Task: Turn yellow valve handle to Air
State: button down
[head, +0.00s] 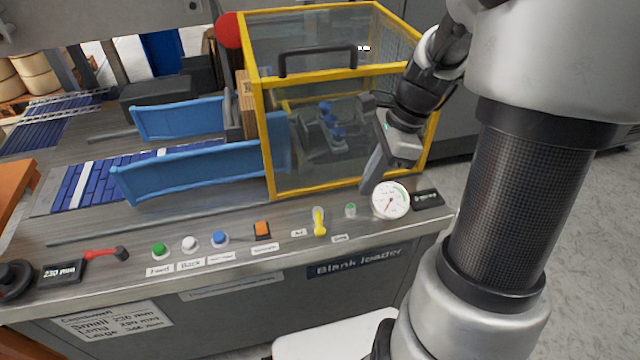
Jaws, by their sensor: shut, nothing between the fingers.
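The yellow valve handle (320,223) stands on the sloped front panel, right of the orange switch. It lies roughly along the panel's front-to-back direction. My gripper (368,187) is shut and empty. It points down above the panel, behind and left of the round gauge, to the upper right of the yellow handle and apart from it.
The pressure gauge (390,200) and a small green indicator (350,210) are close to the gripper. The yellow-framed guard (268,150) rises behind the panel. An orange switch (262,230), several push buttons and a red lever (100,254) lie to the left.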

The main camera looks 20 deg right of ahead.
aim_at(319, 223)
jog(key=b+x, duration=0.3)
jog(key=x, duration=0.7)
jog(key=shift+a+f+b, duration=0.2)
jog(key=shift+f+b, duration=0.1)
jog(key=shift+f, duration=0.05)
jog(key=shift+w+a, duration=0.2)
jog(key=shift+a, duration=1.05)
jog(key=shift+w+a+b, duration=0.1)
jog(key=shift+a+b, duration=0.2)
jog(key=shift+a, duration=0.2)
